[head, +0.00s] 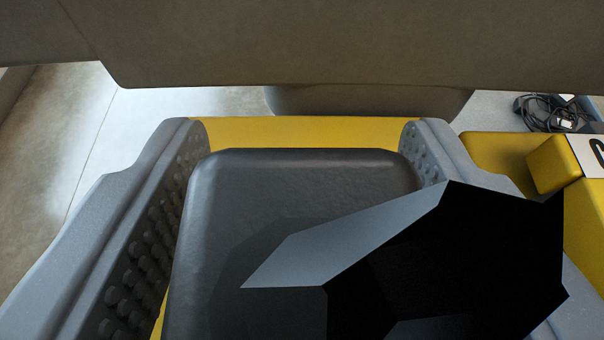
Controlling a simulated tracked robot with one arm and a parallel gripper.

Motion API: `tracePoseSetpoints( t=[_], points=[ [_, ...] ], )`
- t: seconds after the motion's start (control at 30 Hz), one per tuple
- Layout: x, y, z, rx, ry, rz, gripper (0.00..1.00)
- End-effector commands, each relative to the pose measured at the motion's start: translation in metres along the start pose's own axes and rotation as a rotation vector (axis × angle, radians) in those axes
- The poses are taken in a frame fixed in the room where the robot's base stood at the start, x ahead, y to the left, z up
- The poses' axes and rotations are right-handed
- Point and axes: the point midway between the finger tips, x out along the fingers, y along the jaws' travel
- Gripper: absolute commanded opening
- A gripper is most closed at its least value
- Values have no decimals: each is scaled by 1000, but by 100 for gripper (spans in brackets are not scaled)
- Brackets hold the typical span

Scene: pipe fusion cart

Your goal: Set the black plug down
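A dark grey-black block with rounded corners, which I take to be the black plug (290,185), fills the middle of the head view. My gripper (308,140) has a light grey finger on each side of it, with studded pads facing inward. The pads sit close along both sides of the plug, and the gripper looks shut on it. A thin yellow strip shows between the left pad and the plug at the lower left. A black faceted shape with a pale face covers the plug's lower right and much of the right finger. The plug's underside is hidden.
A yellow surface (300,130) lies beyond the plug. A yellow block (553,165) with a white lettered label stands at the right. A coiled black cable (547,112) lies at the upper right. A broad grey-brown panel (330,45) spans the top. Pale floor (85,130) shows at the left.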

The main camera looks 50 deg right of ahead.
Motion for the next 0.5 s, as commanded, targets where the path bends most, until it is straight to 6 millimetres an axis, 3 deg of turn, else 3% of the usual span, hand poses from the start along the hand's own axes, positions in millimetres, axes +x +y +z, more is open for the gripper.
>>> tracePoseSetpoints(
  t=[0.27,0.5],
  points=[
    [-3,0,-3,0,0,0,52],
    [-36,-1,-4,0,0,-2,52]
  ],
)
